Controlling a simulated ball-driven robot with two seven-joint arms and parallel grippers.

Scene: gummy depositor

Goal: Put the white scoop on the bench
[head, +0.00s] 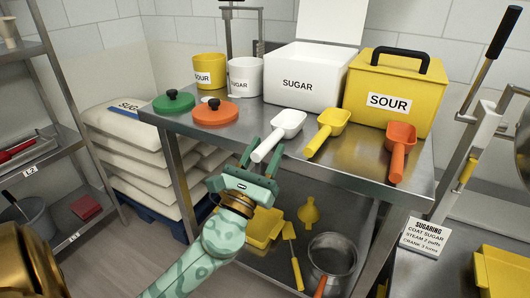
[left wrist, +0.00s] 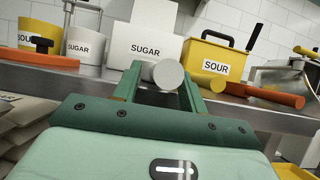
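The white scoop (head: 290,122) lies on the steel bench (head: 225,133), its bowl on the top and its handle pointing toward the front edge. My left gripper (head: 265,157) is at that edge with its fingers apart, one on each side of the handle's end. In the left wrist view the round end of the white scoop's handle (left wrist: 168,74) shows between the two green fingers (left wrist: 162,88), with a gap at the left finger. Whether the right finger touches it I cannot tell. My right gripper is not identifiable; a brass-coloured part of mine shows at lower left.
A yellow scoop (head: 326,132) and an orange scoop (head: 400,150) lie to the right. Behind stand the white sugar bin (head: 303,84) and yellow sour bin (head: 392,98). Green (head: 174,103) and orange (head: 215,112) lids lie left. A lower shelf holds a pot (head: 331,258).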

